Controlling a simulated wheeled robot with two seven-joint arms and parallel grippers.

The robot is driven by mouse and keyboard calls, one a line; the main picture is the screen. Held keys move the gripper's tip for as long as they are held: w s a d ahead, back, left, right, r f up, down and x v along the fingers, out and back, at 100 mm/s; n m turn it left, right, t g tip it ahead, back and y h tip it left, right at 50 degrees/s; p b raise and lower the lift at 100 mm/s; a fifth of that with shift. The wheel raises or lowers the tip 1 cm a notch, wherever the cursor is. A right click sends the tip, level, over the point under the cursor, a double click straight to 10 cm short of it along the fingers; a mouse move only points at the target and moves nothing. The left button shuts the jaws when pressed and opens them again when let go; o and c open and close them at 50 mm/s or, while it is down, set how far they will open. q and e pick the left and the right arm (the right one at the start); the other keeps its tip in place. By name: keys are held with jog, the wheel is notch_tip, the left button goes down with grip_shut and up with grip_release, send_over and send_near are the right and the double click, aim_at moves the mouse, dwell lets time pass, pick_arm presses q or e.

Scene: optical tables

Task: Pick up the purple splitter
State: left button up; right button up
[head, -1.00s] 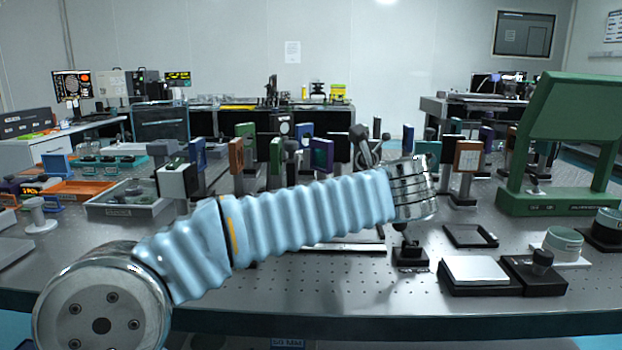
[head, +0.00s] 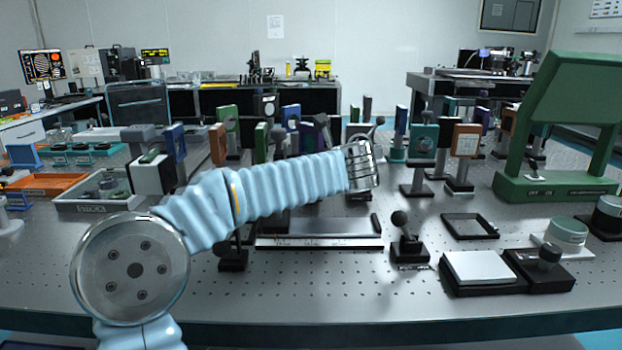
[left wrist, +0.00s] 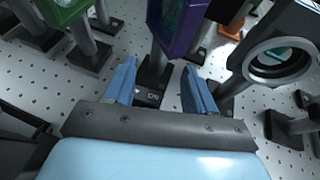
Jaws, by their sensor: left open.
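The purple splitter (left wrist: 181,28) stands upright on a post with a dark base (left wrist: 151,92) marked "ON" in the left wrist view, and its top is cut off by the frame edge. In the head view, the purple splitter (head: 322,126) shows partly above my left arm. My left gripper (left wrist: 158,78) is open, with its two blue fingers apart on either side of the base and post in the picture. The fingers look empty. In the head view, my left forearm and wrist hide the fingers. My right gripper is not in view.
A green-framed mount (left wrist: 65,12) stands left of the fingers, and a dark ring lens mount (left wrist: 280,58) stands close on the right. Several other posted optics crowd the table around them. The table's front strip (head: 330,285) is mostly clear.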

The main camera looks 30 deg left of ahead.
pick_arm(q)
jog(key=x, duration=0.4)
jog(key=shift+a+r+p, duration=0.15)
jog(key=shift+r+p, duration=0.05)
jog(key=shift+p, duration=0.15)
grip_shut()
jog(key=shift+r, duration=0.1)
